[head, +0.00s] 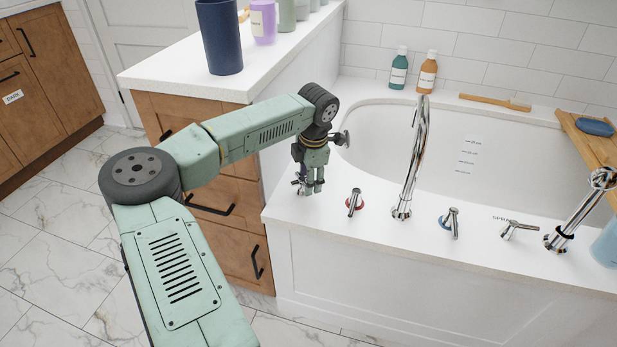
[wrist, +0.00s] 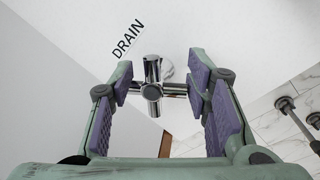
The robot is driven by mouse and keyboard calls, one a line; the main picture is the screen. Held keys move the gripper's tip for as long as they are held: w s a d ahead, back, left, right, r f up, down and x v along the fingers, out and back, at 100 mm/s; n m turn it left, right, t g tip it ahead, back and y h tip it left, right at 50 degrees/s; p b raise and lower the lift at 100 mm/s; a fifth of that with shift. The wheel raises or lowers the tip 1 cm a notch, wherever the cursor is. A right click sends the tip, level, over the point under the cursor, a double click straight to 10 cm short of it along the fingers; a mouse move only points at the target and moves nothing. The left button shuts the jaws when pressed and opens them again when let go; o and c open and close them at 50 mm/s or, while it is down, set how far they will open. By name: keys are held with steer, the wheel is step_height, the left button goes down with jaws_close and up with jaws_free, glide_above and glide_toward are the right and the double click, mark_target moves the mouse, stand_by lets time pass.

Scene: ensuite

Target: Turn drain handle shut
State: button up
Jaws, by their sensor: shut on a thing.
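The drain handle (wrist: 152,91) is a chrome cross-shaped knob on the white tub deck, beside the printed word DRAIN in the wrist view. In the head view the drain handle (head: 299,184) shows at the deck's left end, partly hidden by my gripper (head: 315,186). In the wrist view my gripper (wrist: 160,86) has its purple pads at both ends of one bar of the cross, gripping it. The other bar runs roughly up and down in that view. The drain opening is not seen.
A red-ringed tap handle (head: 354,202) and the tall chrome spout (head: 408,165) stand just right of my gripper. A blue-ringed handle (head: 450,221), spray lever (head: 518,229) and hand shower (head: 572,220) stand farther right. The drawer counter (head: 180,76) with a dark blue cup (head: 220,38) is at left.

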steer(key=m, duration=0.3)
steer(key=a+m, duration=0.1)
steer(key=shift+w+r+h, duration=0.15)
steer(key=shift+r+h, duration=0.1)
steer(key=shift+h, duration=0.15)
steer(key=shift+s+d+m+h, duration=0.1)
steer(key=shift+m+h, duration=0.05)
steer(key=shift+m, duration=0.85)
steer(key=shift+s+m+h, duration=0.1)
steer(key=shift+m+h, duration=0.05)
steer(key=shift+m, duration=0.85)
steer(key=shift+r, duration=0.1)
steer(key=shift+o, duration=0.3)
steer(key=shift+d, duration=0.1)
steer(key=o, duration=1)
steer(key=shift+o, duration=0.8)
steer(key=shift+d+f, duration=0.1)
steer(key=shift+f, duration=0.1)
steer(key=shift+s, duration=0.1)
